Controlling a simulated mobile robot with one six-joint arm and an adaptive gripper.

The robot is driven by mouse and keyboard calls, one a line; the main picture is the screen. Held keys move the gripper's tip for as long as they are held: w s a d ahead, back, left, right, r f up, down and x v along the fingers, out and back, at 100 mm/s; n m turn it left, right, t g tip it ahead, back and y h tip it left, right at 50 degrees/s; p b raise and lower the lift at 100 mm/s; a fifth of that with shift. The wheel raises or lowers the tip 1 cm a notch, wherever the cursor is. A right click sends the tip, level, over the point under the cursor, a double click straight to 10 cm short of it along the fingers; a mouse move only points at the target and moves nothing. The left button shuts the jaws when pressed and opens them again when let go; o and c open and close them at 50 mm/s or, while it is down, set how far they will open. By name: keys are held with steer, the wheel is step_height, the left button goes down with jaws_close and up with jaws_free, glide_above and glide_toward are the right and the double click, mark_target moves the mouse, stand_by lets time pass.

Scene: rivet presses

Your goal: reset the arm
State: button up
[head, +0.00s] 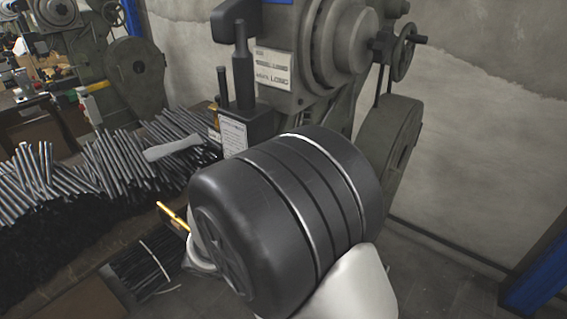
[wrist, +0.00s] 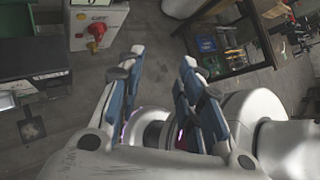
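My gripper (wrist: 163,60) shows in the wrist view. Its two blue-and-grey fingers stand apart with a gap between them, and nothing is held there. Below and behind the fingers, white rounded parts with a purple glow look like my own body. In the head view my arm fills the middle as a large dark ribbed joint with white links, and the gripper itself cannot be made out there.
In the head view, a grey rivet press (head: 320,55) stands close behind my arm. Metal rods (head: 105,165) are piled at left. In the wrist view, a control box with a red knob (wrist: 96,32) is upper left and a dark shelf unit (wrist: 232,45) upper right, with floor between.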

steer(key=s+d+r+m+t+y, duration=0.2)
steer(key=s+r+m+y, duration=0.3)
steer(key=m, duration=0.7)
steer(key=s+d+r+m+t+y, duration=0.2)
steer(key=s+d+r+m+y, duration=0.3)
steer(key=r+m, duration=0.4)
steer(key=s+m, duration=0.1)
steer(key=m, duration=0.2)
steer(key=shift+s+d+r+y, duration=0.15)
steer(key=shift+s+y, duration=0.15)
steer(key=shift+s, duration=0.1)
